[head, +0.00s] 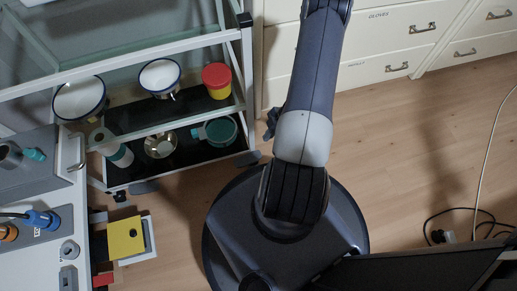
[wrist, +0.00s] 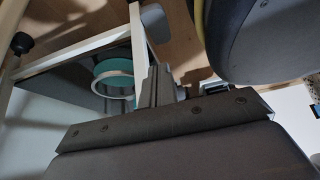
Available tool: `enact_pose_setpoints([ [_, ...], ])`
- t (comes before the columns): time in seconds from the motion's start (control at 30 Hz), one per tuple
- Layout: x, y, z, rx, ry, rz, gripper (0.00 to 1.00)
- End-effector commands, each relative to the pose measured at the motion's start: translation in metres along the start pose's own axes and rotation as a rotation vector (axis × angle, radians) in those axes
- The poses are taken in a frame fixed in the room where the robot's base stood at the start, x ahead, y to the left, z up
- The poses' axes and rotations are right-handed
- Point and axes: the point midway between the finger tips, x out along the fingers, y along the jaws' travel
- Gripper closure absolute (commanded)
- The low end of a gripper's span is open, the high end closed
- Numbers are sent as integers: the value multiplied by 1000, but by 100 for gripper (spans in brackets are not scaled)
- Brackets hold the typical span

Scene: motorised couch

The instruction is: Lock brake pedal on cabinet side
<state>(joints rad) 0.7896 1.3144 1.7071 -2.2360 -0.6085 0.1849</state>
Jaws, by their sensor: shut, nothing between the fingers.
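I cannot make out the brake pedal for certain in either view. A small red piece (head: 103,280) shows low at the left in the head view, below a yellow panel (head: 125,237). I cannot tell whether either belongs to the pedal. The drawer cabinet (head: 360,45) is cream and stands at the top right. In the head view my gripper is mostly hidden behind my arm. In the wrist view my gripper (wrist: 160,85) is shut and empty, in front of the trolley shelf. It appears to touch nothing, though its tip is hard to make out.
A glass-topped trolley (head: 246,90) holds bowls, a red and yellow pot (head: 216,80) and a teal cup (head: 221,131), also in the wrist view (wrist: 126,84). A unit with hoses (head: 25,250) is at left. A cable (head: 477,211) lies at right. Wooden floor right of my base is mostly clear.

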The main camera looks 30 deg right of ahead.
Motion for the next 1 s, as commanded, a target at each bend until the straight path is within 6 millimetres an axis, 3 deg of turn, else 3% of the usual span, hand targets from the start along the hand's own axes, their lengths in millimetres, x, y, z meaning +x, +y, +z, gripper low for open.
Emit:
enact_pose_setpoints([
  [0.23, 21, 0, 1, -1, 1, -2, 100],
  [0.67, 110, -1, 4, 0, 0, -2, 100],
  [0.8, 121, 0, 20, 1, -1, 1, 100],
  [1.0, 128, 0, 28, 0, -1, 0, 100],
])
